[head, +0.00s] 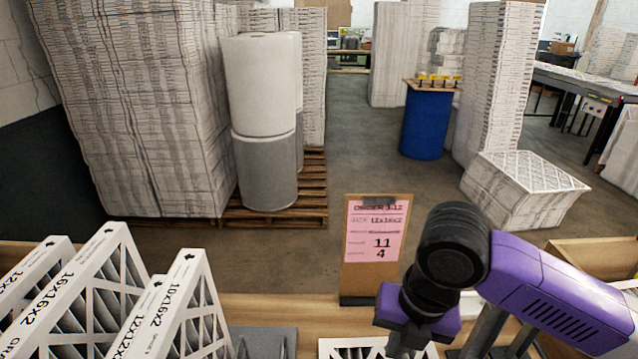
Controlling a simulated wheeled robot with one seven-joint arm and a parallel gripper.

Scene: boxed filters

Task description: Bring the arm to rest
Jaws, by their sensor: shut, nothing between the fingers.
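My purple and black arm reaches in from the right. My gripper (408,340) points down at the bottom edge, over a white-framed filter (350,346) whose lower part is cut off. Its fingertips do not show clearly. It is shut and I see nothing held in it.
White-framed filters (100,290) stand upright at the lower left. An order card (376,240) on a clipboard stands at the back of the worktop (275,308). Beyond are wrapped stacks (140,110) on a pallet, a blue drum (427,122) and open floor.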

